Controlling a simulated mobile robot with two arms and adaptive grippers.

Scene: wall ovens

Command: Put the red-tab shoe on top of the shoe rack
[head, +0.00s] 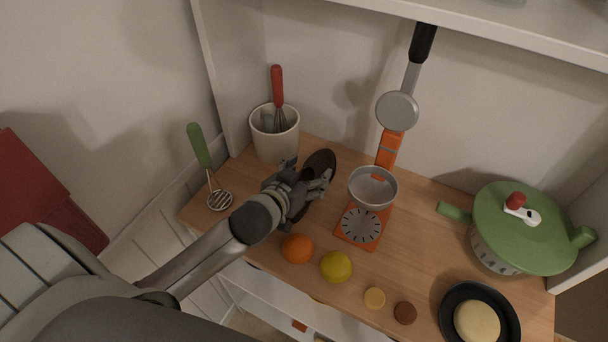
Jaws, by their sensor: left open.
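I see no shoe, red tab or shoe rack that I can make out in the head view. My left gripper (308,182) is open over the wooden counter (418,232), left of the orange kitchen scale (360,226). A dark brown oval object (321,162) lies right behind its fingers and is partly hidden by them. I cannot tell what it is, or whether the fingers touch it. My right gripper is not in view.
A white cup (262,143) with a red-handled whisk stands behind the gripper. A green-handled masher (201,152) is at left. An orange (297,249) and a lemon (336,267) lie in front. A green-lidded pot (520,232) and a black pan (449,307) are at right.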

